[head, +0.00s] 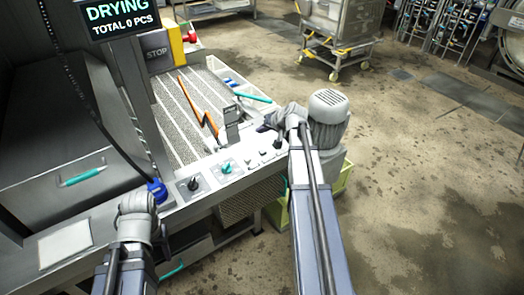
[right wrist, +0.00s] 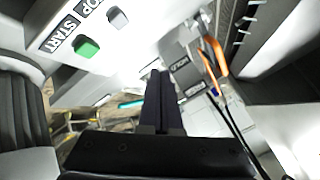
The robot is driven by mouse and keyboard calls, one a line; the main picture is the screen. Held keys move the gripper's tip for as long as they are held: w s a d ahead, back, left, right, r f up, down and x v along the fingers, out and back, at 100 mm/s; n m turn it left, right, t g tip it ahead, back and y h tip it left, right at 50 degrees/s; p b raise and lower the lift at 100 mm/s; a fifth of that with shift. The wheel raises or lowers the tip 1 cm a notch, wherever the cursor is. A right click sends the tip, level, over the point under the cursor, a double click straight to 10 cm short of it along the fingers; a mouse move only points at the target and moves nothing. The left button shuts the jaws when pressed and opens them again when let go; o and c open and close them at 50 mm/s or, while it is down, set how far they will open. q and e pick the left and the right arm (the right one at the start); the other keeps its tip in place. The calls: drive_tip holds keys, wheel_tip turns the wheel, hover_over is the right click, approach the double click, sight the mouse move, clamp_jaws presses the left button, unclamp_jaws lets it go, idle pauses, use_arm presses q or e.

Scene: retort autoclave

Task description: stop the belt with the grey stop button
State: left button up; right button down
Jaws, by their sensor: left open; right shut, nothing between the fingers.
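The grey stop button (right wrist: 117,17) shows at the top of the right wrist view, by a STOP label. Beside it is the green start button (right wrist: 87,47) with a START label. My right gripper (right wrist: 158,90) is shut and empty, its fingertips apart from the stop button and lower in the picture. In the head view my right gripper (head: 266,126) is by the right end of the control panel (head: 208,180). My left gripper (head: 139,205) is open at the panel's left end; its fingertips are mostly hidden. I cannot tell the stop button from the other small controls in the head view.
The belt (head: 190,110) lies behind the panel, with an orange bar (head: 188,96) across it. A grey motor (head: 328,115) stands right of my right gripper. A display (head: 118,15) reads DRYING. A wheeled cart (head: 340,30) stands farther back on open floor.

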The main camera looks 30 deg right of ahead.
sight(264, 153)
drive_tip(key=shift+d+r, duration=0.15)
drive_tip(key=shift+d, duration=0.4)
wheel_tip(264, 153, down, 9)
drive_tip(key=b, duration=0.9)
idle(1.6)
drive_tip(key=shift+f+b, duration=0.35)
drive_tip(key=shift+f+b, duration=0.55)
idle(0.7)
drive_tip(key=shift+r, duration=0.1)
drive_tip(key=shift+r+p, duration=0.9)
drive_tip(key=shift+p, duration=0.1)
